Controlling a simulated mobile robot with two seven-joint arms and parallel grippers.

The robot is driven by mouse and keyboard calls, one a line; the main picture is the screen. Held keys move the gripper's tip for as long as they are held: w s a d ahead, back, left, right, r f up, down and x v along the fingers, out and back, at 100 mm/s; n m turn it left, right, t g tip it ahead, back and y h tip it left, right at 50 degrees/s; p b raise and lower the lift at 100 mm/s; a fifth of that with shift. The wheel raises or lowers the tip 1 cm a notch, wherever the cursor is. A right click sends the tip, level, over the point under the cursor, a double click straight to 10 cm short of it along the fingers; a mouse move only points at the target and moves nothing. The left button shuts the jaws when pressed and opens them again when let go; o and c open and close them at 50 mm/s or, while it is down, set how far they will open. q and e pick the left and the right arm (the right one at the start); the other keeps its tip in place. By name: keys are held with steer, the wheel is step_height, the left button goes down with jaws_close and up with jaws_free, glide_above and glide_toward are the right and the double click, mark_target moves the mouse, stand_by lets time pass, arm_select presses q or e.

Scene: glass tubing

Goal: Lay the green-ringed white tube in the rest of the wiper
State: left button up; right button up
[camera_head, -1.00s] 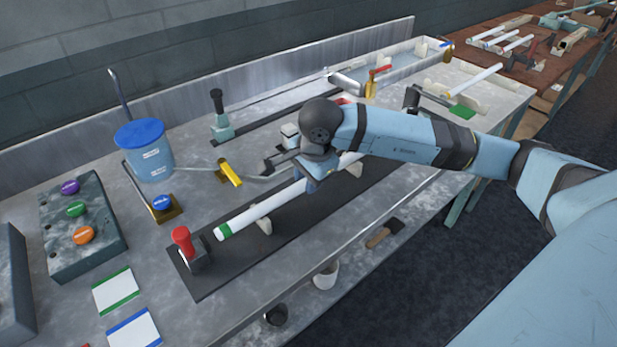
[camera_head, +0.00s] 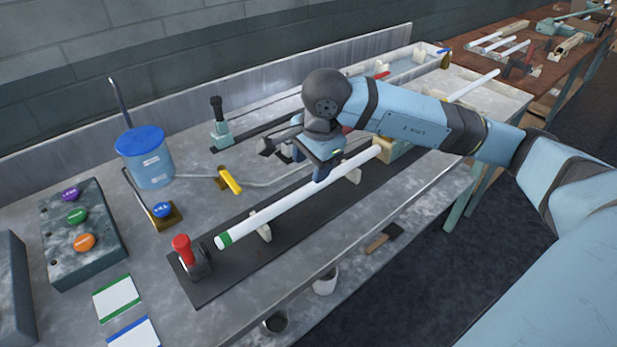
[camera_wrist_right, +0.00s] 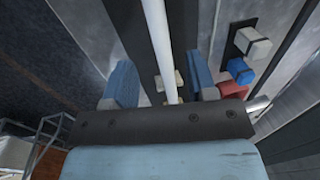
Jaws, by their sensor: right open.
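The green-ringed white tube (camera_head: 285,208) lies along a long dark base (camera_head: 225,283), its green ring at the near left end. Pale V-shaped rests (camera_head: 262,226) stand under it, and it appears to lie in them. A red-handled clamp (camera_head: 187,256) stands at the base's left end. My right gripper (camera_head: 322,176) is open just above the tube's middle. In the right wrist view the tube (camera_wrist_right: 160,40) runs between the spread blue fingers (camera_wrist_right: 160,88), with gaps on both sides. Which part is the wiper I cannot tell for sure. My left gripper is out of view.
A blue-lidded container (camera_head: 147,158), a yellow-handled lever (camera_head: 230,181) and a button box (camera_head: 82,240) stand to the left. A teal-based clamp (camera_head: 218,124) stands behind. Another white tube (camera_head: 473,86) lies far right. The table's front edge runs close to the base.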

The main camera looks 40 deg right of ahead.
steer(key=r, duration=0.2)
steer(key=s+r, duration=0.1)
steer(key=r, duration=0.2)
stand_by(0.3)
stand_by(0.5)
